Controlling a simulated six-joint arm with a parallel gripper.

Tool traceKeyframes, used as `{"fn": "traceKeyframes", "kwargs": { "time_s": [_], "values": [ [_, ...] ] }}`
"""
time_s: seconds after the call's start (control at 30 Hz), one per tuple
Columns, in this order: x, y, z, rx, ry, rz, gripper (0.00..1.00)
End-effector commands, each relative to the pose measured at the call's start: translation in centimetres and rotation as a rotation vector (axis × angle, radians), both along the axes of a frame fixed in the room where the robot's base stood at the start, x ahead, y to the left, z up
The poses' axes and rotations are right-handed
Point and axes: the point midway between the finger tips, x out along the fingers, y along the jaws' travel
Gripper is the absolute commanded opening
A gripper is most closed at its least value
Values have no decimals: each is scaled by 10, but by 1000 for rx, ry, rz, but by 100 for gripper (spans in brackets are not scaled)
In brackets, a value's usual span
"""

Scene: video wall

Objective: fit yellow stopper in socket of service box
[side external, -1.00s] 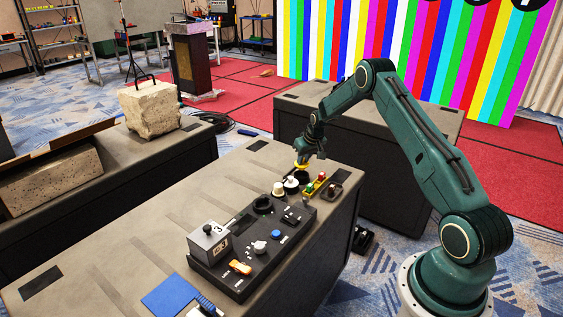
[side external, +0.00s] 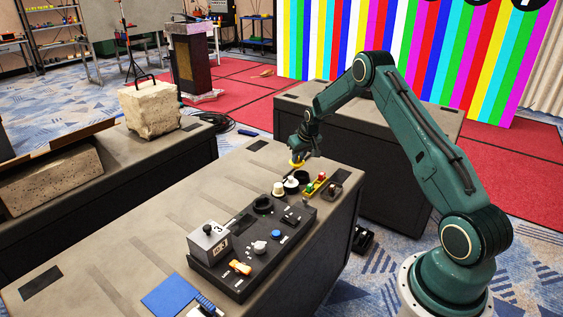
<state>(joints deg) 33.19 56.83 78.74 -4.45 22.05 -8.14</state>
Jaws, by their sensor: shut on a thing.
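My gripper (side external: 298,158) is shut on the yellow stopper (side external: 297,164), a small bright yellow piece below the fingers. It appears to be above the far end of the work table, behind a white-topped dark round piece (side external: 291,185). The service box (side external: 232,272), apparently the long dark panel with knobs and switches, lies on the table nearer the camera. A black ring-shaped opening (side external: 263,205) at its far end looks like a socket. The stopper is apart from this opening. The stopper's lower end is too small to make out.
A pale knob-like piece (side external: 278,189) stands close to the opening. A tray of red, green and yellow pieces (side external: 316,184) and a dark block (side external: 332,191) lie to the right. A grey box (side external: 209,243) stands at the left end. The table's left side (side external: 130,240) is mostly clear.

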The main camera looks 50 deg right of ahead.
Motion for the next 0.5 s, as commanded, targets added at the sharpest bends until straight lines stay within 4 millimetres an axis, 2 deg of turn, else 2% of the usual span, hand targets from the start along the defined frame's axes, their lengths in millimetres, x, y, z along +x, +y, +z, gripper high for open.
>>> {"fn": "traceKeyframes", "kwargs": {
  "time_s": [0.27, 0.5],
  "values": [
    [10, 78, 26, 2, 3, 9, 5],
    [2, 157, 50, -1, 4, 12, 5]
  ]
}}
